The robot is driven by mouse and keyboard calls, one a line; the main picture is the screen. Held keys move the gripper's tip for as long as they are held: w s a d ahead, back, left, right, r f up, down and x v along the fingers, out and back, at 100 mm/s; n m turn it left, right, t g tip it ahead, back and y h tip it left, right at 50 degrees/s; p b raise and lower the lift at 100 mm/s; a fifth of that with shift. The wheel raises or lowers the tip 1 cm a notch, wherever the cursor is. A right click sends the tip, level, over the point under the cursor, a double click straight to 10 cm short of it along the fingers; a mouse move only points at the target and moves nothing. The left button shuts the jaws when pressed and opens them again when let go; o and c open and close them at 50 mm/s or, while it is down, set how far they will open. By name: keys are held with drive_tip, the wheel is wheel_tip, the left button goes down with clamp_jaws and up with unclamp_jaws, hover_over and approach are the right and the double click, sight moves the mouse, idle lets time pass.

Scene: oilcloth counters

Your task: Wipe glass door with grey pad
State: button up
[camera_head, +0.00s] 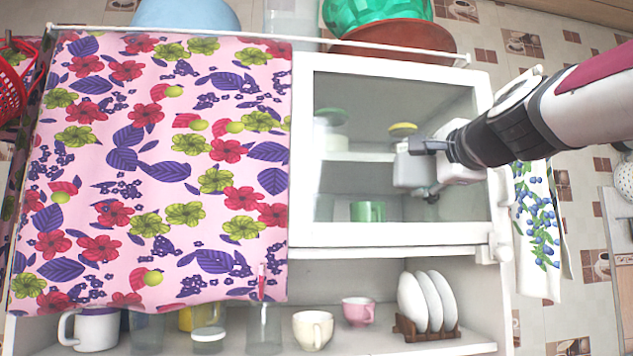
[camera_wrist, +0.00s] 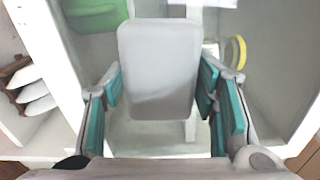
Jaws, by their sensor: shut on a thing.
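The glass door (camera_head: 385,92) has a white frame and shows shut on the cabinet in the head view. The grey pad (camera_wrist: 157,70) is a rounded flat block; in the head view its pale edge (camera_head: 402,172) shows in front of the right part of the pane. My gripper (camera_head: 420,165) is shut on the pad, with teal-lined fingers (camera_wrist: 160,88) at its two sides in the wrist view. The pad is very close to the glass; I cannot tell whether it touches.
A green mug (camera_head: 367,211) shows behind the glass. Below are a cream cup (camera_head: 313,330), a pink cup (camera_head: 358,311) and white plates (camera_head: 410,300) in a rack. A flowered cloth (camera_head: 150,170) covers the left side. A towel (camera_head: 538,225) hangs at the right.

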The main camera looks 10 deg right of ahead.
sight(375, 174)
drive_tip(key=shift+a+p, duration=2.8)
drive_tip(key=shift+a, duration=1.25)
drive_tip(key=shift+s, duration=0.1)
drive_tip(key=shift+s+d+p, duration=0.1)
drive_tip(key=shift+s+p, duration=0.2)
drive_tip(key=shift+s, duration=2.6)
drive_tip(key=s, duration=0.3)
drive_tip(key=shift+p, duration=0.3)
